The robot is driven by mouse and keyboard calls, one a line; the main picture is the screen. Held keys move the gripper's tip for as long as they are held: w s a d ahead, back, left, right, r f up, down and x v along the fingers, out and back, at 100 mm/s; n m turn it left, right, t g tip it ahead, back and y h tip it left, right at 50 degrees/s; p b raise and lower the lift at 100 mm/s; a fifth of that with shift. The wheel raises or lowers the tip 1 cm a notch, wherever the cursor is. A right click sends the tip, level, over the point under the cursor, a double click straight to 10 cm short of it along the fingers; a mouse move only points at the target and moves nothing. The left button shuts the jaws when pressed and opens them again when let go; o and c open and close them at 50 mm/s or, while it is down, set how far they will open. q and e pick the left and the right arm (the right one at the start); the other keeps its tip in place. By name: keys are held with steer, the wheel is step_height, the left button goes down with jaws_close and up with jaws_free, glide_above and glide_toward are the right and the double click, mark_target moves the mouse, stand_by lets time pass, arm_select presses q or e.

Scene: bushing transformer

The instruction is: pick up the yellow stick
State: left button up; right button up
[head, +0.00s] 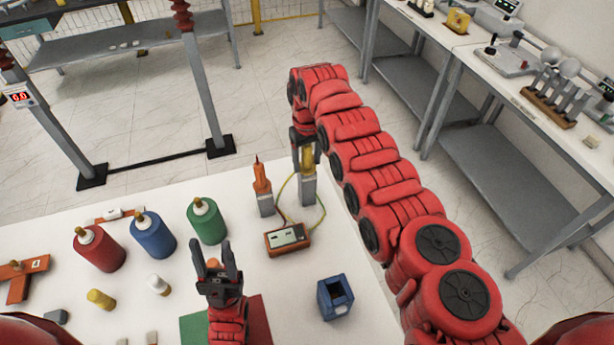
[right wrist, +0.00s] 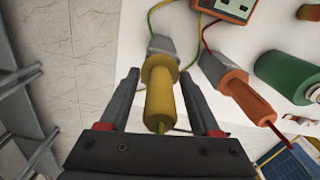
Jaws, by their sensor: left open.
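The yellow stick (head: 308,160) stands upright in a grey block near the far right edge of the white table, partly covered by my right gripper (head: 304,142). In the right wrist view the yellow stick (right wrist: 160,95) lies between the two fingers of my right gripper (right wrist: 159,76), with a visible gap on both sides. The right gripper is open around it and not closed on it. My left gripper (head: 216,262) is open and empty above the near part of the table, its fingers pointing away from me.
An orange stick (head: 262,180) stands beside the yellow one. Wires run to an orange meter (head: 287,239). Red (head: 100,249), blue (head: 154,235) and green (head: 207,221) bottles stand left. A blue open box (head: 335,298) is near right.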

steer(key=shift+w, duration=0.1)
steer(key=c, duration=0.7)
